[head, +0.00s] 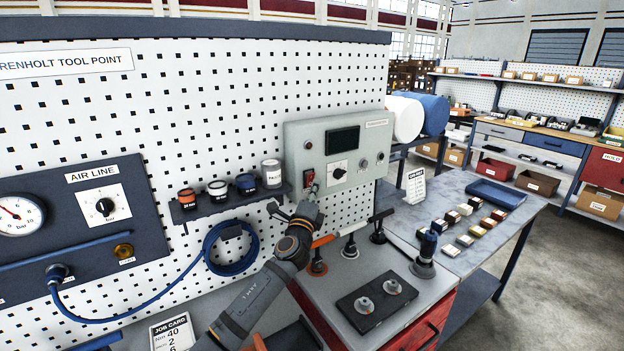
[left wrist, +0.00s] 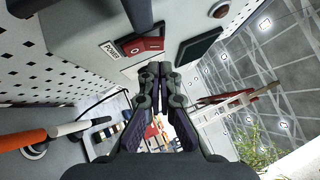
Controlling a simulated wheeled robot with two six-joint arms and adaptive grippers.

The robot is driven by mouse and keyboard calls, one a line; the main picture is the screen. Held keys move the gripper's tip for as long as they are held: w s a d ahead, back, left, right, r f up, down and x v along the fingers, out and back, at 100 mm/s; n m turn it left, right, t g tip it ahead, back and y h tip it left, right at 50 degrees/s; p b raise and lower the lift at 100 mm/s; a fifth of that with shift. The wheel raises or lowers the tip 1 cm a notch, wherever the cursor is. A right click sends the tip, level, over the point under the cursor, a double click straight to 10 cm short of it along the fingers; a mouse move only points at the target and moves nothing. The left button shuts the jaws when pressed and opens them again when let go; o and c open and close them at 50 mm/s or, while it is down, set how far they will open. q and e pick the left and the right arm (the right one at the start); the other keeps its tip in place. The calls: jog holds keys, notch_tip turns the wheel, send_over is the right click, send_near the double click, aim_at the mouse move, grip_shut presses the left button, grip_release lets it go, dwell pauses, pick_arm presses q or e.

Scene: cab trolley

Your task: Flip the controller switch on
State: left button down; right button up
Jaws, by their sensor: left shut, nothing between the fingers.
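The controller (head: 295,140) is a grey-green box on the pegboard, with a dark display, a knob and buttons. Its red rocker switch (head: 309,177) is at the lower left of its face. In the left wrist view the red switch (left wrist: 140,46) shows O and I marks beside a POWER label (left wrist: 110,49). I cannot tell which side is pressed. My left gripper (head: 314,190) is shut and empty, its tips just below the switch. In the left wrist view the closed fingers (left wrist: 158,70) point close to the switch; contact cannot be told. My right gripper is not in view.
A shelf (head: 233,203) with several small pots is left of the controller. A blue hose coil (head: 231,248) hangs below it. Below the controller, a grey-topped red cabinet (head: 338,270) carries upright tools with orange and black handles. A side table (head: 410,222) with small blocks stands to the right.

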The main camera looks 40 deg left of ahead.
pick_arm(q)
jog(key=shift+w+a+r, duration=0.1)
jog(key=shift+a+r, duration=0.05)
jog(key=shift+a, duration=0.25)
jog(key=shift+w+a+r, duration=0.1)
jog(key=shift+a+r, duration=0.05)
jog(key=shift+a, duration=0.25)
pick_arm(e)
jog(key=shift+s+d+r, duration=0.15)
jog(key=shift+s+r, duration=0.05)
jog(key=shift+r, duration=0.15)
pick_arm(q)
jog(key=shift+d, duration=0.1)
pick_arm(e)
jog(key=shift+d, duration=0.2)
pick_arm(q)
jog(key=shift+w+a+r+n+g+p, duration=0.1)
jog(key=shift+a+r+n+g+p, duration=0.15)
jog(key=shift+r+p, duration=0.65)
jog(key=shift+f+p, duration=0.4)
jog(key=shift+f, duration=0.25)
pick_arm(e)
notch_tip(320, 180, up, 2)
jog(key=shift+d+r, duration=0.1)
